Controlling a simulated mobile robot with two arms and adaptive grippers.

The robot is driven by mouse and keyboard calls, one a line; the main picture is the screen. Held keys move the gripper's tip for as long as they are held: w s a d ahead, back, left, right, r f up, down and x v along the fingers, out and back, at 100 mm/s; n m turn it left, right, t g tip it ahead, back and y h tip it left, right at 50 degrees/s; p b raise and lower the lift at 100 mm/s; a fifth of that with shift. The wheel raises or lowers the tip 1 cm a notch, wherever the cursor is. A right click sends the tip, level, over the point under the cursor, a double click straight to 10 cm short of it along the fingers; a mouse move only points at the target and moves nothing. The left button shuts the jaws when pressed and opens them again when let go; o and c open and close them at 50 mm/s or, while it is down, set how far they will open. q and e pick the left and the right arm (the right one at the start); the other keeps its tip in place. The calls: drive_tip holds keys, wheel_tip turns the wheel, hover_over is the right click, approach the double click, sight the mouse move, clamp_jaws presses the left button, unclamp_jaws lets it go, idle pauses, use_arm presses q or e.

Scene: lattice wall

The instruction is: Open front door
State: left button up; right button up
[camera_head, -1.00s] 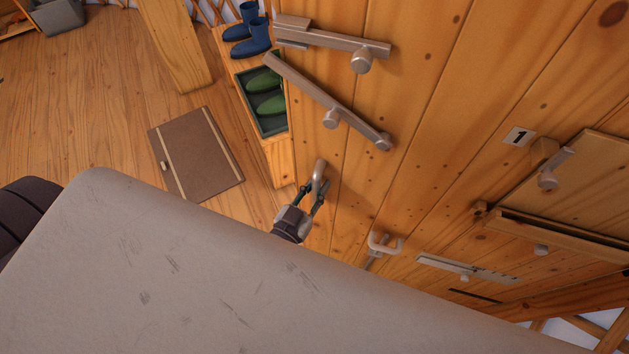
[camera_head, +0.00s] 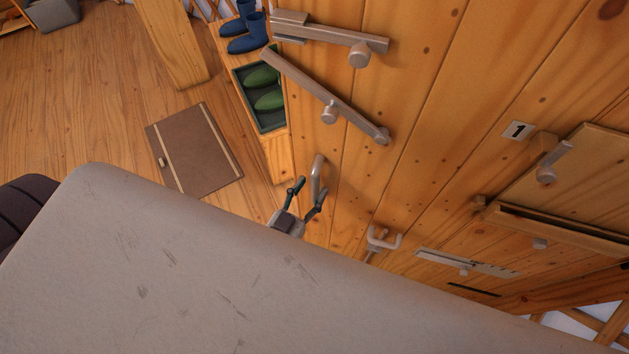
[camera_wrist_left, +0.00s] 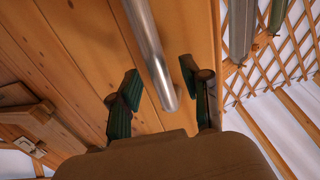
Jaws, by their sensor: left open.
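The front door is a wooden plank door (camera_head: 410,100) that fills the right half of the head view. A grey metal bar handle (camera_head: 318,172) stands off the door near the view's middle. My left gripper (camera_head: 309,187) is open, just below and beside the handle, with its dark green fingers spread. In the left wrist view the handle (camera_wrist_left: 150,45) comes down from the top between the two open fingers (camera_wrist_left: 160,80), with gaps on both sides. Whether a finger touches it, I cannot tell. My right gripper is not in view.
Two metal latch bars (camera_head: 330,105) sit higher on the door. A hook (camera_head: 383,240) and a small wooden box (camera_head: 560,190) are to the right. A boot shelf (camera_head: 262,90) stands left of the door, with a brown mat (camera_head: 195,150) on open floor.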

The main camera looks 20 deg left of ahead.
use_arm(q)
drive_tip(key=s+a, duration=0.1)
drive_tip(key=s, duration=0.8)
drive_tip(key=shift+s+a, duration=0.2)
drive_tip(key=shift+a, duration=0.05)
drive_tip(key=s+f+g+b, duration=0.2)
drive_tip(key=f+g, duration=0.2)
drive_tip(key=f, duration=0.9)
drive_tip(key=s+f+g+b, duration=0.1)
drive_tip(key=s+f+g, duration=0.2)
drive_tip(key=f, duration=1)
drive_tip(key=s+a+f+g+y+b, duration=0.1)
drive_tip(key=s+a+f+g, duration=0.3)
drive_tip(key=s+f, duration=0.3)
drive_tip(key=s+a+f+g+y+b, duration=0.1)
drive_tip(key=s+a+f+g, duration=0.3)
drive_tip(key=s+f, duration=0.4)
wheel_tip(320, 180, down, 4)
drive_tip(key=shift+s+f+m+g+y+b, duration=0.1)
drive_tip(key=shift+s+m+g+y+b, duration=0.2)
drive_tip(key=shift+g+b, duration=0.5)
